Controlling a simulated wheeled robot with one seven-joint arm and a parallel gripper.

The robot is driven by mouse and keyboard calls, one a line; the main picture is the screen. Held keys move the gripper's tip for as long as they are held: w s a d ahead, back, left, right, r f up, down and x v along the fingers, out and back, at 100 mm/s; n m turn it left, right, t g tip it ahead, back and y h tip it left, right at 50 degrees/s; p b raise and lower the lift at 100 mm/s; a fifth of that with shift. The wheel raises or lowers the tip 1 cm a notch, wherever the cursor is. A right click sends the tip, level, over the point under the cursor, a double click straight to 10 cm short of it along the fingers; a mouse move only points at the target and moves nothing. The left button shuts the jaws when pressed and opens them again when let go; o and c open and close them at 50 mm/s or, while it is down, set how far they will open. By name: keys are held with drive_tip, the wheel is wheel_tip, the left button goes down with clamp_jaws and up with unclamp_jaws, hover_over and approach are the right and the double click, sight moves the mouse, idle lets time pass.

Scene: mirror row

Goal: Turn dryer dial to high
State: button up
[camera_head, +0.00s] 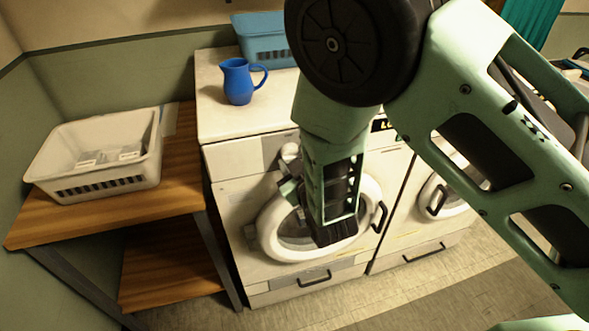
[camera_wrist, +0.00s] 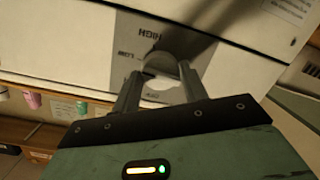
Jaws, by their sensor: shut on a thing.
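The dryer (camera_head: 240,225) is a white front-loading machine with a round door, left of a similar machine. In the wrist view its pale round dial (camera_wrist: 160,62) sits on a grey panel (camera_wrist: 128,28) marked HIGH and LOW, with a third label below. My gripper (camera_wrist: 158,82) has one finger on each side of the dial and is shut on it. Which mark the dial points to is unclear. In the head view the dial (camera_head: 290,152) shows just above my gripper (camera_head: 288,172), and my forearm covers part of the door.
A blue jug (camera_head: 238,82) and a blue basket (camera_head: 262,48) stand on top of the machines. A white basket (camera_head: 60,190) sits on a wooden shelf (camera_head: 165,215) at the left. The second machine (camera_head: 405,200) stands at the right. Floor is clear in front.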

drive_tip(key=m+b, duration=0.3)
drive_tip(key=b, duration=0.1)
drive_tip(key=f+m+y+b, duration=0.1)
drive_tip(key=m+b, duration=0.1)
drive_tip(key=b, duration=0.1)
drive_tip(key=shift+m+b, duration=0.35)
drive_tip(key=shift+m, duration=0.05)
drive_tip(key=m+b, duration=0.2)
drive_tip(key=m+y+b, duration=0.1)
drive_tip(key=b, duration=0.2)
drive_tip(key=shift+r+m, duration=0.2)
drive_tip(key=shift+m, duration=0.2)
drive_tip(key=o, duration=1)
drive_tip(key=shift+r, duration=0.1)
drive_tip(key=p+v, duration=1.2)
